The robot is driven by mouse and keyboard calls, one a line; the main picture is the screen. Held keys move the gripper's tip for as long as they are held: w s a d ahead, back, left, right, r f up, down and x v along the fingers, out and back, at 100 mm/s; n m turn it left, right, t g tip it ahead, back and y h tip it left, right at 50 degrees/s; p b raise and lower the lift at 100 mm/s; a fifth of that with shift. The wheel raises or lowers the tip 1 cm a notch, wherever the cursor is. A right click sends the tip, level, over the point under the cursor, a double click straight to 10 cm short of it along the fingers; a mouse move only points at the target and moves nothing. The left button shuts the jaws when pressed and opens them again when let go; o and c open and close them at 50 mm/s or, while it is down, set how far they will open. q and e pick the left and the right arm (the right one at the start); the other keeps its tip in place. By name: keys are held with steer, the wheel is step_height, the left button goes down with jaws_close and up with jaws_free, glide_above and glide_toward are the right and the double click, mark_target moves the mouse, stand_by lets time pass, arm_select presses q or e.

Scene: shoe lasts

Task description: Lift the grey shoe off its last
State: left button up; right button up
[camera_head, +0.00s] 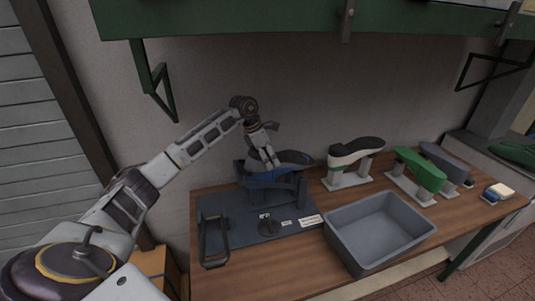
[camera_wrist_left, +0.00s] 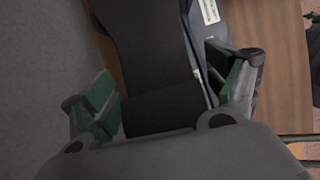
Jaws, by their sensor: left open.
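A dark grey shoe (camera_head: 292,157) sits sole up on the dark blue stand at the back left of the bench, partly hidden by my left gripper. My left gripper (camera_head: 266,157) is at this shoe, pointing down. In the left wrist view my left gripper (camera_wrist_left: 165,95) is open, its green-padded fingers on either side of a dark shape (camera_wrist_left: 150,55). I cannot tell whether the fingers touch it. Another grey shoe (camera_head: 442,158) is on a last at the far right of the row. My right gripper is not in view.
A white, black and green shoe (camera_head: 352,151) and a green shoe (camera_head: 420,170) stand on lasts to the right. A grey bin (camera_head: 350,235) stands at the front. A green shelf (camera_head: 240,18) hangs above.

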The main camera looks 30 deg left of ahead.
arm_select(q)
steer(key=shift+c, duration=0.4)
steer(key=c, duration=1.2)
steer(key=o, duration=0.6)
steer(key=c, duration=0.7)
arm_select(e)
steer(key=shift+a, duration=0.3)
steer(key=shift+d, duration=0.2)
